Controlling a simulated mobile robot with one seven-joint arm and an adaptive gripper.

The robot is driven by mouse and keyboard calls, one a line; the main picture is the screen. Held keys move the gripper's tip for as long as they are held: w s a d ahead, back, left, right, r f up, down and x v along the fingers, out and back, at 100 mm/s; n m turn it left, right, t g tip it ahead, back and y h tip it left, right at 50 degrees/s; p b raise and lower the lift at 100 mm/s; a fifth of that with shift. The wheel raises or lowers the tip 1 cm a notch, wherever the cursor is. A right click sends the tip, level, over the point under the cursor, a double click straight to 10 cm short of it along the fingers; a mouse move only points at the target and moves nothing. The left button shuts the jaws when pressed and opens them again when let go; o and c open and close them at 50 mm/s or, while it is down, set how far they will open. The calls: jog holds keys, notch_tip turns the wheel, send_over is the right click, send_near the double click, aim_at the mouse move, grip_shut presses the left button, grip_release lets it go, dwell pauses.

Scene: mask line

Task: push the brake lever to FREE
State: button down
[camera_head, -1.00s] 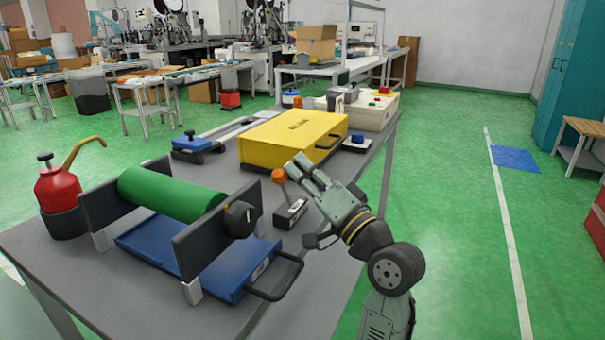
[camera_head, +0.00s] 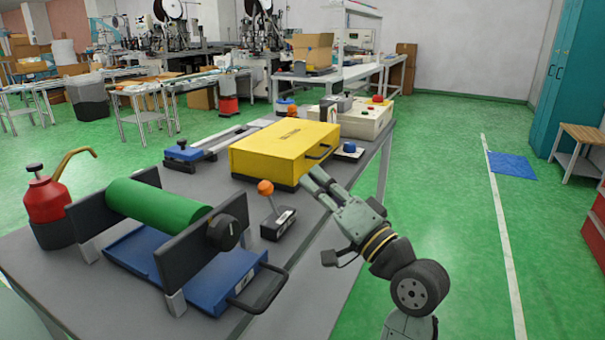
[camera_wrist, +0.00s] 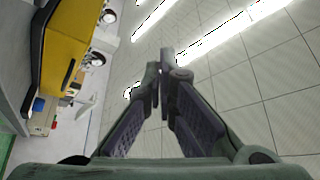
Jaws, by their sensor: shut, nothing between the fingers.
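The brake lever (camera_head: 265,188) is a thin stalk with an orange ball knob, rising from a small black box (camera_head: 278,223) with a pale label on the grey bench. It leans up and to the left in the head view. The label's words are too small to read. My gripper (camera_head: 311,176) is right of the knob, in front of the yellow box's near right corner, with a visible gap to the knob. Its fingers are shut and empty; the wrist view shows the fingertips (camera_wrist: 162,72) together. The lever does not show in the wrist view.
The yellow box (camera_head: 284,152) stands behind the lever. A green roller (camera_head: 157,205) between black side plates and a blue tray (camera_head: 205,290) with a black handle are at front left. A red oil can (camera_head: 47,205) stands at the left. Open floor lies right of the bench.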

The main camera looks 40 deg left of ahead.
jog(key=shift+b+v, duration=0.3)
jog(key=shift+v, duration=1.85)
